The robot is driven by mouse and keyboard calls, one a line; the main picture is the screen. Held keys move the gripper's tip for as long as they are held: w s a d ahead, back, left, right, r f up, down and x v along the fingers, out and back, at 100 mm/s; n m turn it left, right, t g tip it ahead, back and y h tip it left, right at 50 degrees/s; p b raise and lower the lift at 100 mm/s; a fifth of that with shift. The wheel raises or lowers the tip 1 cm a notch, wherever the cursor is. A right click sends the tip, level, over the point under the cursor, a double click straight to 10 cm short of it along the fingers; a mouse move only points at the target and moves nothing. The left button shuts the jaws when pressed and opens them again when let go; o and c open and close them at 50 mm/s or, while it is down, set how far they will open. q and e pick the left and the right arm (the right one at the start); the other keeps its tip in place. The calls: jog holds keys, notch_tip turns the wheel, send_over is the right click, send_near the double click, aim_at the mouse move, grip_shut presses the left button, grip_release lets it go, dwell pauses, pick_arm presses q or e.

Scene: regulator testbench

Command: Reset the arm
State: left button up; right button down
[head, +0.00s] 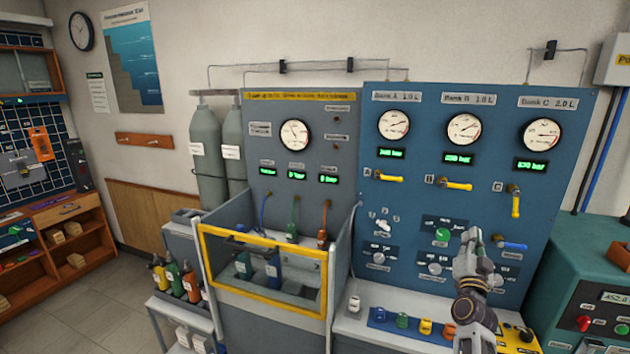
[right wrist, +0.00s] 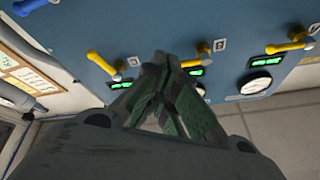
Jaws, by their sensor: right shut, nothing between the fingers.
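My right gripper (head: 470,240) is raised in front of the lower part of the blue regulator panel (head: 420,205), right of the green knob (head: 442,234). In the right wrist view the fingers of my right gripper (right wrist: 160,58) meet at the tips, shut with nothing between them. Yellow valve handles show on the panel: the Bank A handle (head: 388,178), the Bank B handle (head: 456,185) and the Bank C handle (head: 515,202). The first two lie sideways and the Bank C one hangs down. A blue handle (head: 512,245) sits just right of the gripper. My left gripper is not in view.
A grey bench with a yellow-framed guard (head: 265,308) stands left of the panel. A shelf below the panel holds small coloured fittings (head: 402,320). A green machine (head: 590,290) is close on the right. Floor (head: 100,290) is open at the left.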

jog(key=s+a+f+n+g+y, duration=0.4)
jog(key=s+a+f+n+y, duration=0.15)
jog(key=a+f, duration=0.3)
jog(key=s+a+f+n+g+y, duration=0.35)
jog(key=s+a+f+n, duration=0.2)
jog(key=a+f, duration=0.35)
jog(key=s+a+f+n+g, duration=0.15)
jog(key=s+f+g, duration=0.4)
jog(key=s, duration=0.75)
jog(key=s+a+f+n+g, duration=0.1)
jog(key=s+a+f+g, duration=0.4)
jog(key=s, duration=0.8)
notch_tip(320, 180, down, 32)
jog(key=s+d+f, duration=0.1)
jog(key=s+d, duration=0.1)
jog(key=s+d+f, duration=0.2)
jog(key=s+f, duration=0.8)
jog(key=s, duration=0.1)
jog(key=s+d+f+g, duration=0.1)
jog(key=s+d+f, duration=0.1)
jog(key=s+f, duration=0.8)
jog(key=shift+s, duration=0.85)
